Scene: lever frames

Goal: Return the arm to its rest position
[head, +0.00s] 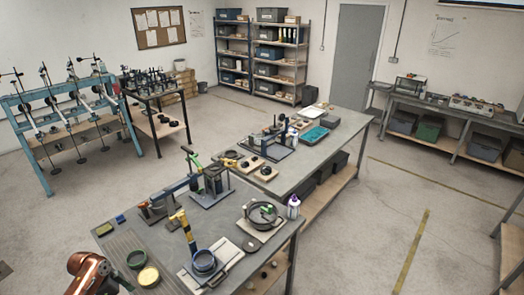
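A copper-coloured part of my arm shows at the bottom left corner, beside the near workbench (150,241). No fingertips of either gripper show, so I cannot see what they hold. On the near bench stands a lever frame (210,184) with a dark upright and a long bar slanting down to the left. A round black dial-like device (263,215) sits on a pale board at the right.
A white bottle (293,207) stands at the right edge. A second bench (330,150) adjoins behind. A blue frame (35,150) stands far left. Open floor lies right.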

